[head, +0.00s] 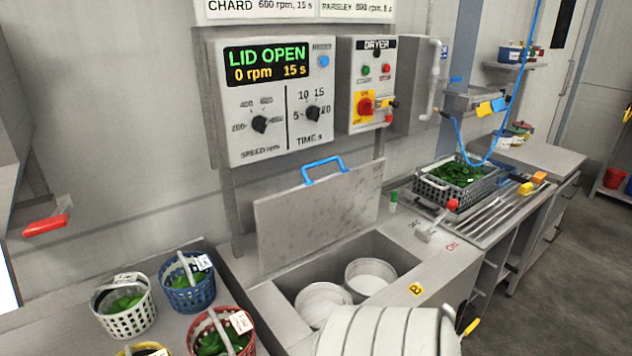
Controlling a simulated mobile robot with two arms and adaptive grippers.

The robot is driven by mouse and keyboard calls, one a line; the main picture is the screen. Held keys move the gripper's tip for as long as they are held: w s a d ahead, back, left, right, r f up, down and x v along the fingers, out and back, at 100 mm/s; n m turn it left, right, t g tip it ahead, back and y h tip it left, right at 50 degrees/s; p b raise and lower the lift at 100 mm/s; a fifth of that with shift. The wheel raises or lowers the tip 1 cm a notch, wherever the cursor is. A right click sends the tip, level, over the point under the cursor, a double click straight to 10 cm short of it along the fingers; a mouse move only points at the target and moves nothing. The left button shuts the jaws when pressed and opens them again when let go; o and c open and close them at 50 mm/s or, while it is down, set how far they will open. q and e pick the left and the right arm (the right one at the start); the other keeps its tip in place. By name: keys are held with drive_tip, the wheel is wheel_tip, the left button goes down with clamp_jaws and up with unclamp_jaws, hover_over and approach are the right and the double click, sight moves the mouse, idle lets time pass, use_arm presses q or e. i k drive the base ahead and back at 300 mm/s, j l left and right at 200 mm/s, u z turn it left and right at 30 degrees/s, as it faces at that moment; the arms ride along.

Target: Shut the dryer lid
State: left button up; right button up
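The dryer lid (322,215) is a flat grey metal panel. It stands raised, leaning back toward the wall behind the dryer (276,312). A blue handle (324,170) sits on its top edge. Below it, the dryer's opening shows two round pale baskets (322,303) (369,276) side by side. The control panel (268,100) above reads LID OPEN, 0 rpm, 15 s. The lower front of the dryer is hidden at the bottom of the view. Neither of my grippers is in view.
Several baskets of greens, such as the blue one (187,290), stand left of the dryer. A grey basket of greens (455,185) sits on the draining counter at right. A red-knobbed lever (453,205) rises right of the lid. A blue hose (510,115) hangs above the counter.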

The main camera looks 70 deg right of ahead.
sight(291, 224)
drive_tip(key=z, duration=2.35)
